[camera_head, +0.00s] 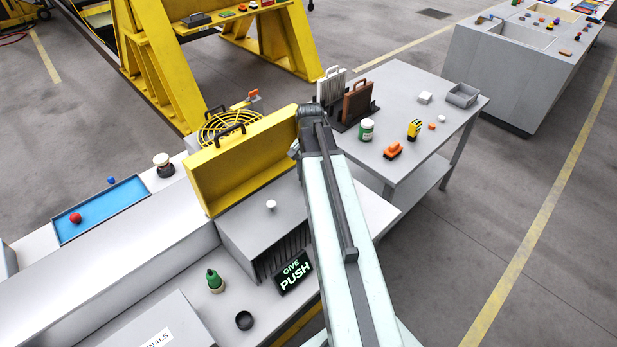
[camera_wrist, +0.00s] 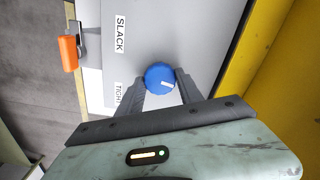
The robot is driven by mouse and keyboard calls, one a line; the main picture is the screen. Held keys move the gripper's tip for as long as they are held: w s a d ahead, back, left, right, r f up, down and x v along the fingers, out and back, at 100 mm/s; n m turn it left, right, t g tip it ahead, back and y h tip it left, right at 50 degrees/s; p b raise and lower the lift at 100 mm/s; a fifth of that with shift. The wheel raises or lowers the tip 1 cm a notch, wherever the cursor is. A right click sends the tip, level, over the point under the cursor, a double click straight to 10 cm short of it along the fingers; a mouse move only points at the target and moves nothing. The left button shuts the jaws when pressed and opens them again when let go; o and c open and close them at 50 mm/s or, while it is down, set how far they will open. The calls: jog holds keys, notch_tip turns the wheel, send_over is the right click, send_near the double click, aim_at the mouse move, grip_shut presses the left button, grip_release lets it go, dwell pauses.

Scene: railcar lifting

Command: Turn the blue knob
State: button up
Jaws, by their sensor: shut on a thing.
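The blue knob (camera_wrist: 158,73) shows in the wrist view as a round cap with a short white mark on its lower right part. It sits on a grey panel (camera_wrist: 200,30). My gripper (camera_wrist: 159,80) has a finger on either side of the knob and is shut on it. A label reading SLACK (camera_wrist: 120,33) and a label reading TIGHT (camera_wrist: 118,92) are on the panel left of the knob. In the head view the knob and my gripper are hidden behind my arm and the yellow case.
An orange part (camera_wrist: 69,53) is at the left. A side table (camera_head: 435,100) holds several small items.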

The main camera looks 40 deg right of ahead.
jog(key=m, duration=0.7)
jog(key=shift+s+a, duration=0.1)
jog(key=m, duration=0.6)
jog(key=shift+m, duration=0.3)
jog(key=m, duration=1.3)
jog(key=shift+m, duration=0.3)
jog(key=o, duration=1.4)
jog(key=shift+r, duration=0.15)
